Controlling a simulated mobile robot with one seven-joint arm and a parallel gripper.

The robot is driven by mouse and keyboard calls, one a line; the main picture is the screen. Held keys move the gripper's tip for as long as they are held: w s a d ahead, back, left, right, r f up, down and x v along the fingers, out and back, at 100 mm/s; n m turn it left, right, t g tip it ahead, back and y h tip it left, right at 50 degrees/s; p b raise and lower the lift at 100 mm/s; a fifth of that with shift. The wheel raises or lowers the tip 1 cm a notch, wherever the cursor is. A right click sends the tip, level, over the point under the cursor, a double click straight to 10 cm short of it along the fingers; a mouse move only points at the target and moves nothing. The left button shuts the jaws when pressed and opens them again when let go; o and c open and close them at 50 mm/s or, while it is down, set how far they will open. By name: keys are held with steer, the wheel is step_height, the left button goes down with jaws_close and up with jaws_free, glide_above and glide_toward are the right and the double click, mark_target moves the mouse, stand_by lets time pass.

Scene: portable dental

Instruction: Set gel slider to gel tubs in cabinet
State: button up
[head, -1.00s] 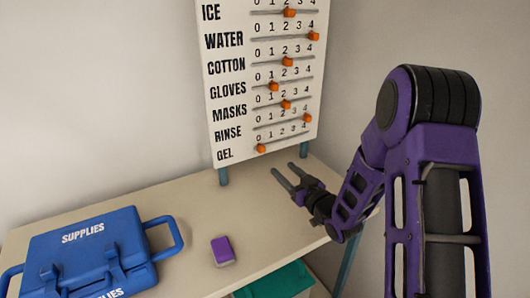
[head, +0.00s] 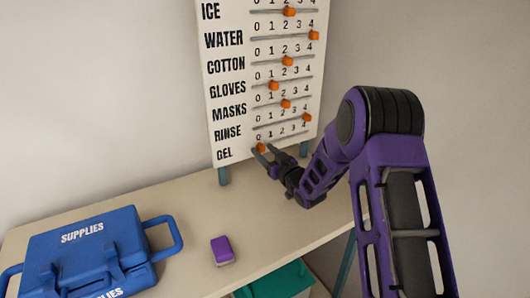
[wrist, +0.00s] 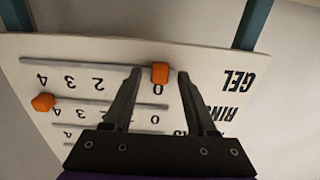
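The gel slider is an orange knob (head: 261,147) on the lowest track of the white board (head: 229,110), at the left end by 0. It also shows in the wrist view (wrist: 160,72), upside down, beside the word GEL. My gripper (head: 266,152) is at the board's lower edge. In the wrist view its two fingers stand apart, one on each side of the gel knob, with small gaps to it. The gripper is open and holds nothing. No cabinet or gel tubs can be made out in these views.
Just above, the rinse knob (head: 307,117) sits at 4. Several other orange knobs sit on the tracks higher up. A blue SUPPLIES case (head: 84,250) and a purple block (head: 222,248) are on the tabletop (head: 180,205). A teal item (head: 275,281) is below the table's front edge.

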jaws_close()
steer(key=shift+d, duration=0.1)
stand_by(1.2)
